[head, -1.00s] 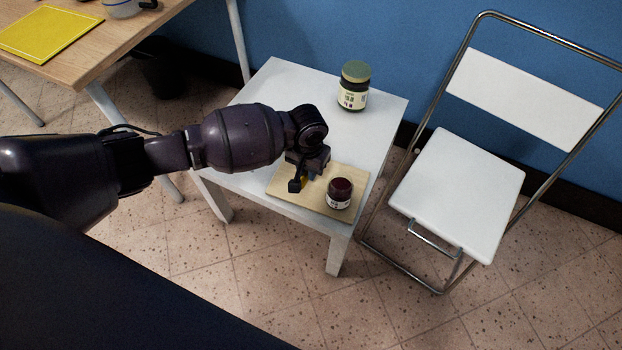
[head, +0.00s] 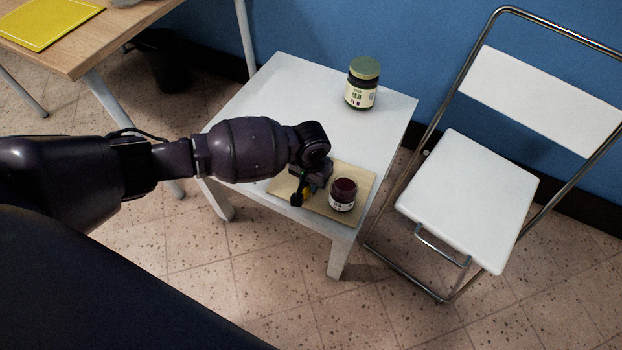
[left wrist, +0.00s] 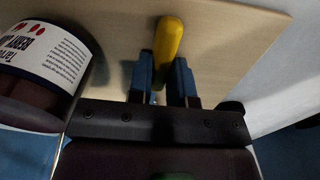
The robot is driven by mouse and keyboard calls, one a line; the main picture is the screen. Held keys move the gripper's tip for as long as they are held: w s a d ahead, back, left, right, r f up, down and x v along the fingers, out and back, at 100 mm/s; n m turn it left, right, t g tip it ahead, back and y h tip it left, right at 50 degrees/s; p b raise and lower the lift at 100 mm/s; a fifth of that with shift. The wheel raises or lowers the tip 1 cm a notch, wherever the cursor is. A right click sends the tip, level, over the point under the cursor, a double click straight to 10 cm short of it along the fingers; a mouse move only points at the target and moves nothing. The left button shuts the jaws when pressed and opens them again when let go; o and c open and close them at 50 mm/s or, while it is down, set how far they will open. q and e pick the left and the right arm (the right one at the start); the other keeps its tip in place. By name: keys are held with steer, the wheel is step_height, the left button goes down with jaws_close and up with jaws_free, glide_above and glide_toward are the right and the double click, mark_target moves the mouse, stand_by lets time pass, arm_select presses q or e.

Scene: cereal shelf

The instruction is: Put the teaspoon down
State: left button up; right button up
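The teaspoon shows as a yellow handle (left wrist: 168,38) in the left wrist view, over the wooden board. In the head view, a bit of its yellow (head: 307,193) shows beside my gripper; its bowl is hidden. My left gripper (left wrist: 163,75) has its two blue fingers close on either side of the handle, with little or no gap, and appears shut on it. In the head view the gripper (head: 302,194) is low over the board (head: 353,172), left of the dark red jar (head: 344,191). I cannot tell whether the spoon touches the board. My right gripper is not in view.
The board lies on a white table (head: 262,100). A green-lidded jar (head: 361,88) stands at its back. The dark red jar is close beside my gripper. A white folding chair (head: 468,195) is at the right. A wooden desk (head: 85,45) with a yellow mat (head: 45,22) is at upper left.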

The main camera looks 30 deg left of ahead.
arm_select(q)
steer(key=o, duration=0.4)
steer(key=shift+o, duration=0.2)
steer(key=r, duration=0.1)
steer(key=r+p, duration=0.1)
steer(key=r, duration=0.2)
steer(key=shift+w+r+p, duration=0.25)
steer(key=shift+r+p, duration=0.05)
steer(key=shift+p, duration=0.1)
step_height(320, 180, up, 8)
steer(key=p, duration=0.3)
steer(key=shift+s, duration=0.25)
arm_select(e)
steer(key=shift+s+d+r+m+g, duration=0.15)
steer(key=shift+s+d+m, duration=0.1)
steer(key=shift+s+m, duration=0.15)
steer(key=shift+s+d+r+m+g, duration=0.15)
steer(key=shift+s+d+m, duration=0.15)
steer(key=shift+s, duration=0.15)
arm_select(q)
steer(key=shift+f, duration=0.15)
